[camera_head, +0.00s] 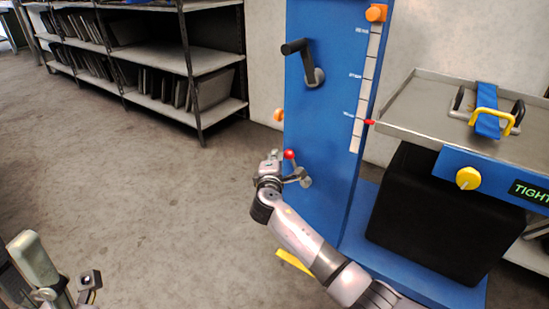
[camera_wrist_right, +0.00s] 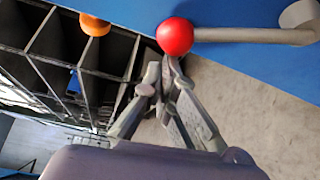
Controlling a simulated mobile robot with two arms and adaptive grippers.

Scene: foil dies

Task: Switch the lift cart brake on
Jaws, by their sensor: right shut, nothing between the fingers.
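The lift cart has a blue upright panel (camera_head: 325,130). A lever with a red ball knob (camera_head: 289,154) sticks out from its lower part. In the right wrist view the red ball (camera_wrist_right: 175,37) sits on a grey rod (camera_wrist_right: 245,35) against the blue panel. My right gripper (camera_head: 272,157) is beside the ball, on its left. Its fingers (camera_wrist_right: 168,68) are shut and empty, with the tips close to the ball; I cannot tell if they touch it. Parts of my left arm (camera_head: 35,265) show at the bottom left; its finger state is unclear.
A black crank (camera_head: 302,60) and an orange knob (camera_head: 376,13) are higher on the panel. A metal tray (camera_head: 415,100) with a blue strap (camera_head: 487,110) is at right, above a yellow knob (camera_head: 468,178). A yellow piece (camera_head: 293,262) is near the floor. Shelves (camera_head: 160,60) stand behind; floor at left is clear.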

